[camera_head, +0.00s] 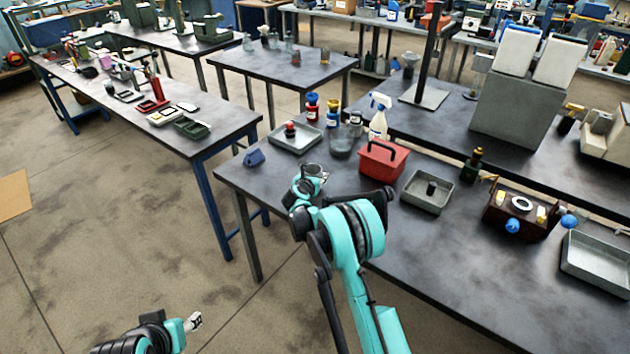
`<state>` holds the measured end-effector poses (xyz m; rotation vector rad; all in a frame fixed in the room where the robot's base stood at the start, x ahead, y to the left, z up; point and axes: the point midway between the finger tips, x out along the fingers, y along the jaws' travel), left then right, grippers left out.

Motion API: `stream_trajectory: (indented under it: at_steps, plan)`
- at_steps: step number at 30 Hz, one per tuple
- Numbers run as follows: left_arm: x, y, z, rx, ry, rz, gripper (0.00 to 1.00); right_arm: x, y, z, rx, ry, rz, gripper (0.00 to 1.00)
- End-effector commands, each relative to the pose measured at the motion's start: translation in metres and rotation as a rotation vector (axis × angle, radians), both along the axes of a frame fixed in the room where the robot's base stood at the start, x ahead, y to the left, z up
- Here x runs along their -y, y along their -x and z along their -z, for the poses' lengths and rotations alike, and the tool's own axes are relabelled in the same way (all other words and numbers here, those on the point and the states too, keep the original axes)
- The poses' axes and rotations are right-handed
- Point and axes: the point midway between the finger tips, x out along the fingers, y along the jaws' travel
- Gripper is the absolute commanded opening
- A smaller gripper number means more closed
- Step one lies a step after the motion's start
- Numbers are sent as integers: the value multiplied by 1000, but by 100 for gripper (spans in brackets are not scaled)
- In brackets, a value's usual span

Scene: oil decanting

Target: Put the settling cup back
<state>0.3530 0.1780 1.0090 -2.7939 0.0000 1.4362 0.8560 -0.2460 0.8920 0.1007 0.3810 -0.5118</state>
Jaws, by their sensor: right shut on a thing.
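My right gripper (308,184) is over the near left part of the dark work table (460,270). It is shut on a small greyish cup (315,171), which looks like the settling cup. The fingers and wrist hide much of it, and I cannot tell whether it touches the table. My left gripper (193,322) is low at the bottom left, over the floor and away from the table. Its fingers are too small to read.
A red caddy (382,163) stands close to the right. A blue item (254,158) lies at the left edge.

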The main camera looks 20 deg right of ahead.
Motion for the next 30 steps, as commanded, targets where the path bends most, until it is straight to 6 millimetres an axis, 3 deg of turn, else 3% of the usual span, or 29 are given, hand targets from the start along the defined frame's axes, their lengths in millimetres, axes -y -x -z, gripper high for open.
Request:
stream_trajectory:
  at_steps: [3,14,15,17,30]
  plan:
    - [0,0,8,0,0,0,47,0,0,16,0,0,0,4]
    - [0,0,11,0,0,0,47,0,0,19,0,0,0,4]
    - [0,0,9,0,0,0,47,0,0,18,0,0,0,55]
    - [0,0,9,0,0,0,47,0,0,17,0,0,0,71]
    - [0,0,3,0,0,0,47,-2,4,10,0,0,-1,71]
